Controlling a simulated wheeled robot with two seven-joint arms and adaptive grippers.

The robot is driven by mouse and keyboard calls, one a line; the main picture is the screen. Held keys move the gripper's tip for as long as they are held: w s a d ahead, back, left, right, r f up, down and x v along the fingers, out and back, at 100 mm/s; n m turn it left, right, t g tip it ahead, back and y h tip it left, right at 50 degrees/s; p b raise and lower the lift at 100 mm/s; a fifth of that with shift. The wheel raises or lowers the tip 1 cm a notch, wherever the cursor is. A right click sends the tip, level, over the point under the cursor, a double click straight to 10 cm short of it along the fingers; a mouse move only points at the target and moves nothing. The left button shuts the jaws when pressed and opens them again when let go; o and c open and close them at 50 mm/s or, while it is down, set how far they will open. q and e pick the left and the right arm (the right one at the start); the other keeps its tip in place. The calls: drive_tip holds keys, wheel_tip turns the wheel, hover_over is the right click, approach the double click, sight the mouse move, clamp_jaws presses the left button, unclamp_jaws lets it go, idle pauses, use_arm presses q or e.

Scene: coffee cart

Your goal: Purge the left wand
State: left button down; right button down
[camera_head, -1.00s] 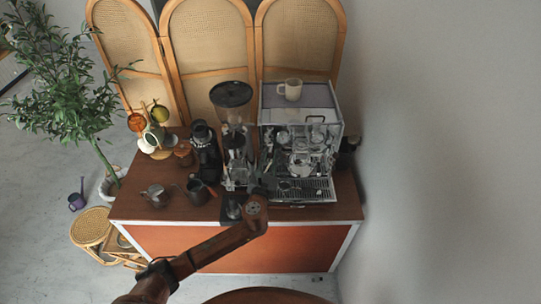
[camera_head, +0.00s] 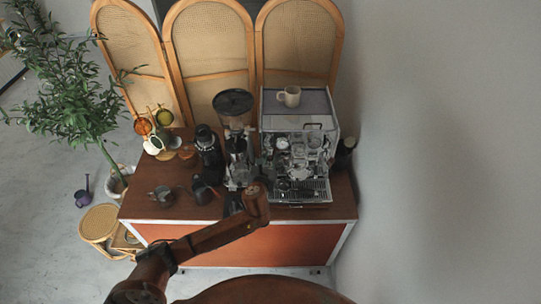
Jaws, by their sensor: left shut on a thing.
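The espresso machine (camera_head: 298,122) stands on the right part of the cart, its chrome front facing me. My left arm comes in from the lower left, and my left gripper (camera_head: 262,168) is at the machine's left front, beside the grinder. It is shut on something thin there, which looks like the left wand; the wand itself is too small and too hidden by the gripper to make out. The drip tray (camera_head: 305,190) lies just right of the gripper. My right gripper is not in view.
A grinder (camera_head: 234,105) stands close left of my gripper. Metal pitchers (camera_head: 163,195), a black grinder (camera_head: 207,150) and a cup rack (camera_head: 158,140) are farther left. A cup (camera_head: 290,96) sits on the machine. A folding screen (camera_head: 210,50) stands behind.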

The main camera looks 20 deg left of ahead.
use_arm(q)
drive_tip(key=shift+w+r+g, duration=0.15)
drive_tip(key=shift+r+g, duration=0.15)
drive_tip(key=shift+g, duration=0.35)
drive_tip(key=shift+w+r+g, duration=0.1)
drive_tip(key=shift+r+g, duration=0.15)
drive_tip(key=shift+g, duration=0.4)
drive_tip(key=c, duration=1.7)
unclamp_jaws()
drive_tip(key=shift+c, duration=0.2)
drive_tip(key=a+v, duration=0.1)
drive_tip(key=v, duration=1.1)
drive_tip(key=shift+d, duration=0.25)
drive_tip(key=shift+w+r, duration=0.1)
drive_tip(key=shift+w, duration=0.05)
